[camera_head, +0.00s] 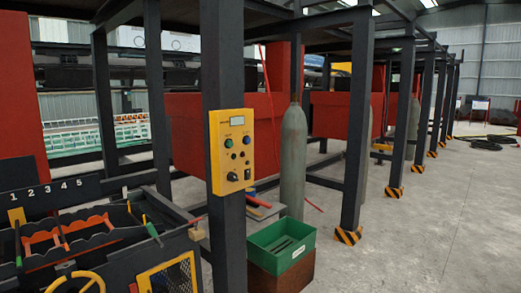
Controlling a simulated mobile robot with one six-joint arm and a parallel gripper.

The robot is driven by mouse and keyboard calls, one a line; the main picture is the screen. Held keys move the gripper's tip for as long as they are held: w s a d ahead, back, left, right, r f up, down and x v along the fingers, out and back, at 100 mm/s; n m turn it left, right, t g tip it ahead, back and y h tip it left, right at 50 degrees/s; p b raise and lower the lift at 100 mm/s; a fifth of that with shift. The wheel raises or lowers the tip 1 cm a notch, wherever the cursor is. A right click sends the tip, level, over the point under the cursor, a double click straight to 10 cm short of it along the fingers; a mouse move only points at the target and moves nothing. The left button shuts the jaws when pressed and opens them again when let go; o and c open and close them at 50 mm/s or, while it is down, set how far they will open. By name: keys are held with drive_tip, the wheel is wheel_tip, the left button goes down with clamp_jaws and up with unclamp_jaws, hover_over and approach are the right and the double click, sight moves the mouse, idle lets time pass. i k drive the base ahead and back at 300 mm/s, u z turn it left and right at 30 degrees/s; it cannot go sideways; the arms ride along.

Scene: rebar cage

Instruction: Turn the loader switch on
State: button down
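A yellow control box (231,151) is mounted on a dark steel post near the middle of the view. A small display (237,121) is at its top. Below it are several small round buttons or lamps, green and blue among them. A black rotary knob (232,176) is at the lower left of the box, with a small dark part to its right. The labels are too small to read, so I cannot tell which control is the loader switch or how it is set. My gripper is not in view.
A dark rack numbered 1 to 5 (48,190) with coloured tools stands at lower left. A green crate (281,247) on a brown box and a grey gas cylinder (294,160) stand right of the post. Open concrete floor (440,215) lies to the right.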

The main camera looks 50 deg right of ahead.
sight(232, 177)
drive_tip(key=u, duration=0.8)
drive_tip(key=k, duration=0.1)
drive_tip(key=z, duration=2.2)
drive_tip(key=k, duration=0.95)
drive_tip(key=u, duration=0.15)
drive_tip(key=i, duration=0.95)
drive_tip(key=z, duration=0.05)
